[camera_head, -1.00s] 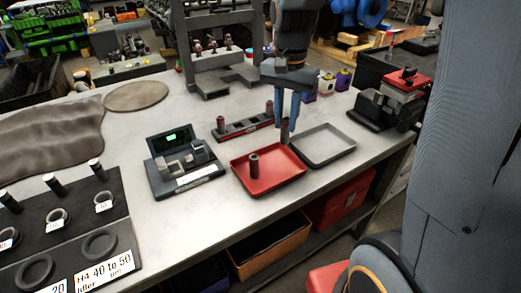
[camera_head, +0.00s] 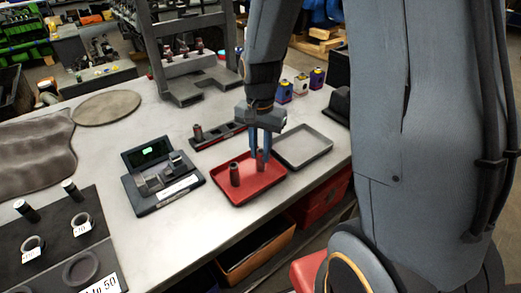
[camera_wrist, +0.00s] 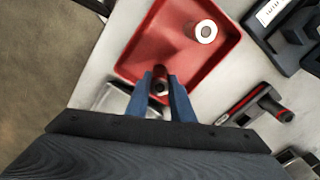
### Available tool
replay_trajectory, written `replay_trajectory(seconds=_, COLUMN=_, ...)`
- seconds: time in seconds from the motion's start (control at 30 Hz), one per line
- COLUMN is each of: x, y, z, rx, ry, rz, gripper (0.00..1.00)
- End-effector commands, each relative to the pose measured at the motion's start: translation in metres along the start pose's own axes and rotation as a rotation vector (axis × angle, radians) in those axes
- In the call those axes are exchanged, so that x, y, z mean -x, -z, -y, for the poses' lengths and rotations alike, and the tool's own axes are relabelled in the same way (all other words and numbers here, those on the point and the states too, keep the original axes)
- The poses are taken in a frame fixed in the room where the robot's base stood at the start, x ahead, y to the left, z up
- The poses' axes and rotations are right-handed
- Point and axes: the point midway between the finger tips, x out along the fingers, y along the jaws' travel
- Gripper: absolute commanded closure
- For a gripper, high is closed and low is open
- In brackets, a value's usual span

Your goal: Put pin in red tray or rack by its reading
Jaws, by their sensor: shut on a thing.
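My gripper (camera_head: 260,148) is shut on a dark reddish pin (camera_head: 261,161), held upright over the right part of the red tray (camera_head: 262,190). In the wrist view the held pin (camera_wrist: 160,82) shows end-on between the blue fingers, over the tray's edge area. I cannot tell whether it touches the tray floor. A second pin (camera_head: 235,174) stands upright in the red tray, left of my gripper. The dark rack (camera_head: 222,134) lies behind the tray with a pin (camera_head: 198,132) at its left end. The measuring gauge (camera_head: 163,184) has a lit green display, too small to read.
A grey tray (camera_head: 318,155) lies right of the red tray. Several dark rings and pins stand on a labelled black board (camera_head: 60,250) at the left. A grey metal stand (camera_head: 180,95) is at the back. The table's front edge runs close to the red tray.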

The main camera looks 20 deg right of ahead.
Motion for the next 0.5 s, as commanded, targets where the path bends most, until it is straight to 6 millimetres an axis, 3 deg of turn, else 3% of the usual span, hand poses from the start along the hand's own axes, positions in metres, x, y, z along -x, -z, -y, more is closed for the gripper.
replay_trajectory(seconds=0.27, x=-0.0043, y=-0.0002, z=-0.0002, rx=0.0, ry=0.0, rz=0.0, gripper=1.0)
replay_trajectory(seconds=0.3, x=-0.0046, y=-0.0004, z=-0.0004, rx=0.0, ry=-0.001, rz=0.001, gripper=0.72)
replay_trajectory(seconds=0.37, x=-0.0045, y=-0.0004, z=-0.0003, rx=0.0, ry=-0.001, rz=0.001, gripper=0.62)
replay_trajectory(seconds=0.5, x=-0.004, y=-0.0002, z=-0.0002, rx=0.0, ry=0.0, rz=0.0, gripper=0.6)
